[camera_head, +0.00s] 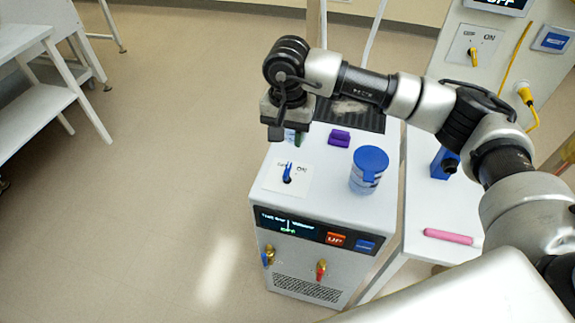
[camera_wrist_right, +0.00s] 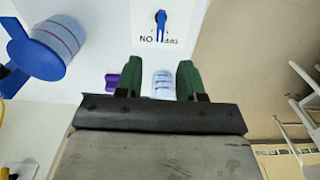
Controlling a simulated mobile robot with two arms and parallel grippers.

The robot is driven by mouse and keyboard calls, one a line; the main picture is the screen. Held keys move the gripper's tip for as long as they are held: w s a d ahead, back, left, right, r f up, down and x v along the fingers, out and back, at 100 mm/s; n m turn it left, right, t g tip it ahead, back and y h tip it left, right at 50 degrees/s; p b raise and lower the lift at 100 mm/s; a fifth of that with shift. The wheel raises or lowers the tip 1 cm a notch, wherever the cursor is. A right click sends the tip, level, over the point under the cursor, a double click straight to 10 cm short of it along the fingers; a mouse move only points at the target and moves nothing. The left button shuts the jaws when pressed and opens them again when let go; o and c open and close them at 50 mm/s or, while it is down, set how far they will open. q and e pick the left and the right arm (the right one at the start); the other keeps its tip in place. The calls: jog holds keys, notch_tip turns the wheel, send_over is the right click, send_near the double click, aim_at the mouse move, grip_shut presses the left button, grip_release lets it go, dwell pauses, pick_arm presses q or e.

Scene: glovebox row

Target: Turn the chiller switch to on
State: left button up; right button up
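The switch also shows in the right wrist view (camera_wrist_right: 160,24), beyond the fingertips. My right gripper (camera_head: 291,137) is above the chiller top, behind the switch and apart from it. Its green fingers (camera_wrist_right: 159,78) are open, touching nothing I can make out. My left gripper is not in view.
A blue-lidded jar (camera_head: 368,172) stands right of the switch, with a purple block (camera_head: 339,138) behind. A pale ribbed object (camera_wrist_right: 162,85) shows between the fingers. A side table holds a pink bar (camera_head: 448,237). Another panel has a yellow switch (camera_head: 473,55).

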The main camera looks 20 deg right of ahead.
aim_at(287, 169)
notch_tip(287, 169, down, 11)
jog(key=shift+a+r+p, duration=0.1)
jog(key=shift+r+p, duration=0.1)
jog(key=shift+p, duration=0.85)
grip_shut()
